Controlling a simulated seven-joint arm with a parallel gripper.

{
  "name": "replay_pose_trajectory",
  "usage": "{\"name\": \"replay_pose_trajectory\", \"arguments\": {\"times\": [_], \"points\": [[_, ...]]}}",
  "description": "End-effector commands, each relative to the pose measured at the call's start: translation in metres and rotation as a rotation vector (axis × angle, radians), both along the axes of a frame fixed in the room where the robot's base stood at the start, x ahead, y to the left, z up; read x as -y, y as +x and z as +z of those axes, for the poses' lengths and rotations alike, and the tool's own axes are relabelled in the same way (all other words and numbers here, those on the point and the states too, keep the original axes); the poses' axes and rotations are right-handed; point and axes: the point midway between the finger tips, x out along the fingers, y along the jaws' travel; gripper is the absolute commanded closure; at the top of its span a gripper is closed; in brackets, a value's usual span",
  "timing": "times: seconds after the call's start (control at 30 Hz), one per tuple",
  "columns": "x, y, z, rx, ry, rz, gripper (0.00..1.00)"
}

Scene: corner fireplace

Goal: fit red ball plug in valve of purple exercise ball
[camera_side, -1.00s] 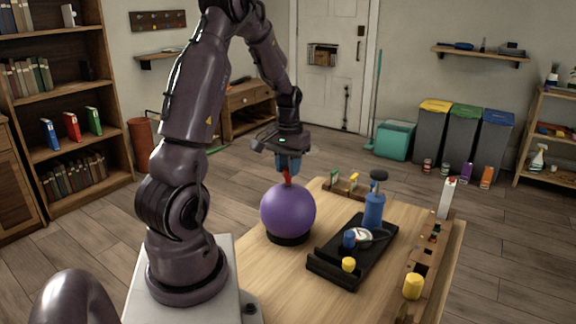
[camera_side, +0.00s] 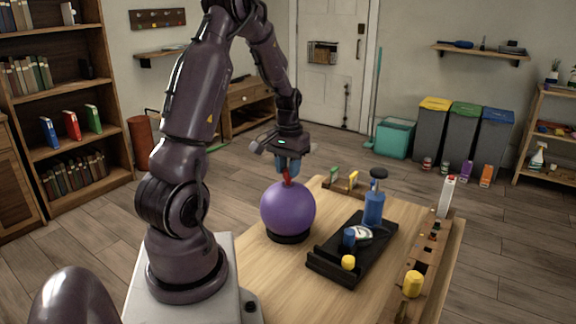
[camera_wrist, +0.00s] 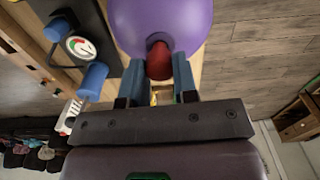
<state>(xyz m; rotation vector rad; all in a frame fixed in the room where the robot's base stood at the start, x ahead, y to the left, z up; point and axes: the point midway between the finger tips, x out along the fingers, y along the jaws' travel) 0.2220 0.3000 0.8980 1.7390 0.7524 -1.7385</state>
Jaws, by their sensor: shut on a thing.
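The purple exercise ball (camera_side: 288,211) sits in a dark ring base (camera_side: 288,237) on the wooden table. My gripper (camera_side: 287,172) is right above the top of the ball, shut on the red ball plug (camera_side: 287,178). In the wrist view the red plug (camera_wrist: 159,62) is between the two blue fingers (camera_wrist: 158,80), with the purple ball (camera_wrist: 160,22) just beyond it. A dark spot, apparently the valve, shows at the plug's far end. The plug's tip is hidden, so I cannot tell how far it is in the valve.
A wooden rack (camera_side: 418,262) lines the right edge. A small rack (camera_side: 345,187) stands behind.

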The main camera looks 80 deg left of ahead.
Motion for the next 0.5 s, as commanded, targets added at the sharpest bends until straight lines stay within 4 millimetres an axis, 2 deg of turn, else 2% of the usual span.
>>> {"name": "replay_pose_trajectory", "arguments": {"times": [0.5], "points": [[0.0001, -0.0001, -0.008, 0.0, 0.0, 0.0, 0.92]]}}
